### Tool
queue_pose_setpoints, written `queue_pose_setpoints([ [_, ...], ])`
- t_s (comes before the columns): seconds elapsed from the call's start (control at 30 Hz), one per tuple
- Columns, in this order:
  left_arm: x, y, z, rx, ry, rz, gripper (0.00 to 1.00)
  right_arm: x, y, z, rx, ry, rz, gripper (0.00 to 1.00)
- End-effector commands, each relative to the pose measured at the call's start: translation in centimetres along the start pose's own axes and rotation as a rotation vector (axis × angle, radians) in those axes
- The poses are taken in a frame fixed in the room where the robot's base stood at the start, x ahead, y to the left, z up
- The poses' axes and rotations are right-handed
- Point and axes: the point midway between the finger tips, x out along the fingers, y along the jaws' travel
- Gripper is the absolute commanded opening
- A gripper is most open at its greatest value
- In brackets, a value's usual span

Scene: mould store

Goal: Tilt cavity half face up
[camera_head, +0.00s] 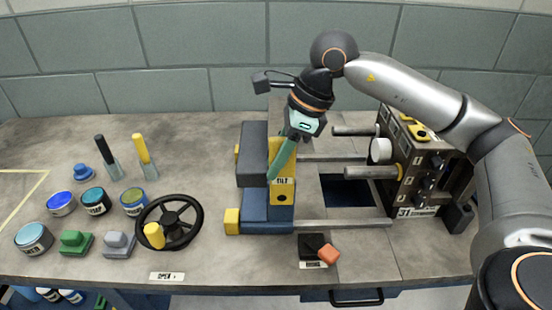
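A yellow tilt block (283,193) with a TILT label stands on the blue carriage (255,206) in the middle of the bench. My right gripper (277,172) reaches down from above, its long green finger in front of the tilt block's upper part. The finger overlaps the block in the picture; contact cannot be told, nor whether the fingers are apart. A dark mould block (410,165) with a number label stands upright at the right, a silver disc and rods projecting left from it. Which part is the cavity half is not clear. My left gripper is out of view.
A black handwheel (170,222) with a yellow knob stands left of the carriage, above an OPEN label (167,276). Several tins and brushes stand at the left.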

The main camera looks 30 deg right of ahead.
Motion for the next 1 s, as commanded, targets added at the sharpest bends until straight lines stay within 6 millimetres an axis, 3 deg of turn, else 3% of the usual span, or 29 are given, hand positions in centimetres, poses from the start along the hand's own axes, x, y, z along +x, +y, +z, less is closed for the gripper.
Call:
queue_pose_setpoints([
  [0.03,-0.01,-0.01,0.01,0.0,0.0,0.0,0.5,-0.01,0.0,0.01,0.0,0.0,0.0,0.24],
  [0.27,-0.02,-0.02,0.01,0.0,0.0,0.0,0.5,-0.02,0.0,0.01,0.0,0.0,0.0,0.0],
  [1.0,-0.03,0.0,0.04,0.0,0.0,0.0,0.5,-0.05,-0.01,0.02,0.0,-0.001,0.0,0.0],
])
